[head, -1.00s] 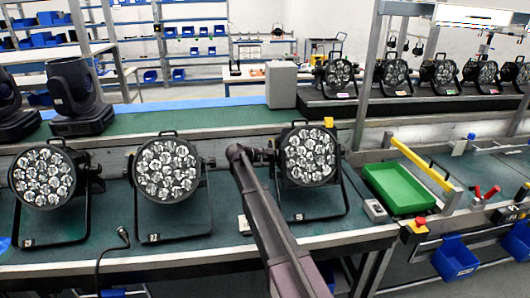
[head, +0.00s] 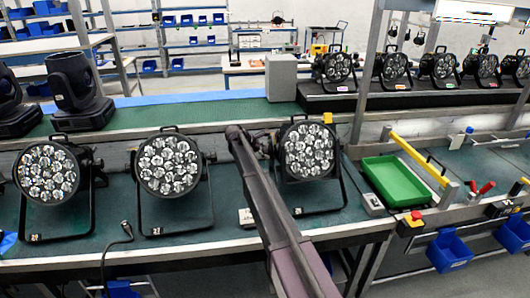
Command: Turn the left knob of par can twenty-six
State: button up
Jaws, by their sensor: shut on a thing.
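The right-hand par can (head: 309,150), a round black lamp with several clear lenses, stands upright in its yoke on the green bench. The small label at its foot is too small to read surely. My dark arm rises from the bottom of the head view and ends just left of this lamp. My gripper (head: 262,145) is small and dark, partly behind the arm, at the lamp's left side. It is shut on the left knob, which is mostly hidden by it and the arm. The fingers are not clearly distinguishable.
Two similar par cans stand to the left, the middle one (head: 168,165) and the far-left one (head: 47,173). A cable (head: 115,240) hangs over the front edge.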

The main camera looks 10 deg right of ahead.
jog(key=shift+s, duration=0.1)
jog(key=o, duration=1.2)
jog(key=shift+c, duration=0.2)
jog(key=shift+f, duration=0.1)
